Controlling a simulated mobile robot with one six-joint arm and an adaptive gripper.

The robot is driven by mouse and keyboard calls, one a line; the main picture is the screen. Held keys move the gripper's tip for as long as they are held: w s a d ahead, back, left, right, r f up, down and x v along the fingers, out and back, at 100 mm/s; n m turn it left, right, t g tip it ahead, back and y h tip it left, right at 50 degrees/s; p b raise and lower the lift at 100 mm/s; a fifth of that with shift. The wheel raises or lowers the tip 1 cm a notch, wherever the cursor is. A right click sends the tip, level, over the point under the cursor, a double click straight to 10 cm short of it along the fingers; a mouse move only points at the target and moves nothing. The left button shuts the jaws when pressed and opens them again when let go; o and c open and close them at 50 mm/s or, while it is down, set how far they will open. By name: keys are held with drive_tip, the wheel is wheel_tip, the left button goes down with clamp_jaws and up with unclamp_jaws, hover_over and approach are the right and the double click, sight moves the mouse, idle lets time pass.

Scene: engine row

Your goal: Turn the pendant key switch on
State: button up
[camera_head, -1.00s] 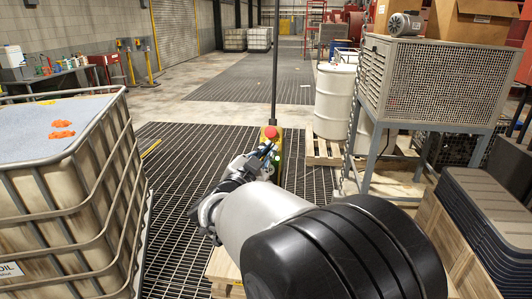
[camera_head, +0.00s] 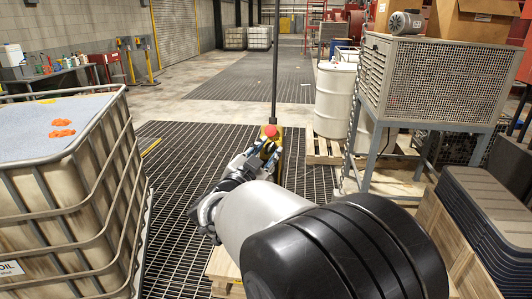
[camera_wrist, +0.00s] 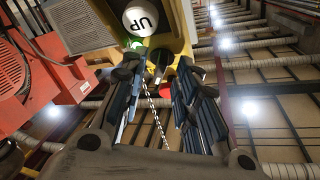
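The yellow pendant (camera_head: 271,138) hangs from a dark pole-like cable, with a red button (camera_head: 270,131) on top. In the wrist view the yellow pendant body (camera_wrist: 180,45) is at the top centre, with a white UP button (camera_wrist: 140,17) and a green part (camera_wrist: 136,44) below it. A small dark part, perhaps the key switch (camera_wrist: 160,58), sits near its lower edge, with a chain (camera_wrist: 152,108) hanging below. My gripper (camera_wrist: 158,75) is open, its fingers apart on both sides of the dark part and chain. Contact cannot be told. My gripper (camera_head: 264,150) hides the pendant's lower front in the head view.
A caged tank (camera_head: 100,215) with orange rags on top stands at the left. A white drum (camera_head: 334,100) and a mesh cabinet (camera_head: 435,80) on legs stand at the right. The grated floor (camera_head: 185,150) around the pendant is mostly clear.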

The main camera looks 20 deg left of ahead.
drive_tip(key=s, duration=1.1)
drive_tip(key=shift+s, duration=0.4)
drive_tip(key=shift+r, duration=0.1)
